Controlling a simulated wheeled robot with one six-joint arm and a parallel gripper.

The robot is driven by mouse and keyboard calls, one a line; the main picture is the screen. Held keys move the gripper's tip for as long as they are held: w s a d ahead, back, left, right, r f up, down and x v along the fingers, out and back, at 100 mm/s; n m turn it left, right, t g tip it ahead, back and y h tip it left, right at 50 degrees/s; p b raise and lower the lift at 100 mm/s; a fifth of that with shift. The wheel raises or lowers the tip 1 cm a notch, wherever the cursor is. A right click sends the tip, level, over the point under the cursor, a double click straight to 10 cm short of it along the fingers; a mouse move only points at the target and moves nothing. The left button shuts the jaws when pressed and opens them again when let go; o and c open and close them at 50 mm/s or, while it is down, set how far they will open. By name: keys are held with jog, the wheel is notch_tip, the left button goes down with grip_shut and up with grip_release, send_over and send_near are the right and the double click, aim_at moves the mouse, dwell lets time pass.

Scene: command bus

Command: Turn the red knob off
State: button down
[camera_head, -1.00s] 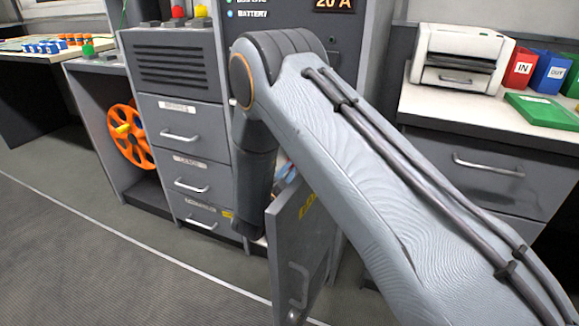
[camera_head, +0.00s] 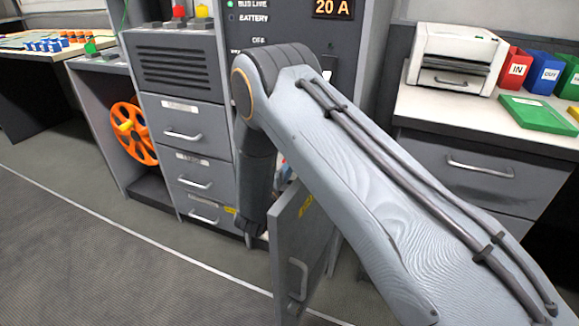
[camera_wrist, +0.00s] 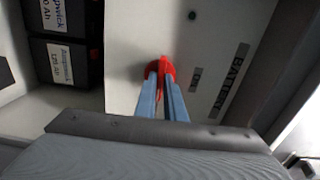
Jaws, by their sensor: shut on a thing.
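In the wrist view, the red knob (camera_wrist: 164,67) sits on a light panel. My gripper (camera_wrist: 162,80) is shut on it, with one finger on each side of its raised grip. The lower part of the knob is hidden by the fingers. A dark label that seems to read "BATTERY" is on the panel to the right of the knob. In the head view my arm hides the knob and the gripper.
Dark batteries (camera_wrist: 70,60) stand left of the panel in the wrist view. An open cabinet door (camera_head: 300,245) stands by my arm in the head view. Drawers (camera_head: 190,170) are to its left, and a counter with a printer (camera_head: 457,58) is at right.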

jog(key=shift+m, duration=0.3)
jog(key=c, duration=1.8)
grip_release()
jog(key=shift+c, duration=0.2)
jog(key=shift+s, duration=0.1)
jog(key=p+v, duration=0.1)
jog(key=v, duration=0.6)
jog(key=shift+s+a+p, duration=0.15)
jog(key=shift+s+p, duration=0.1)
jog(key=shift+p, duration=0.15)
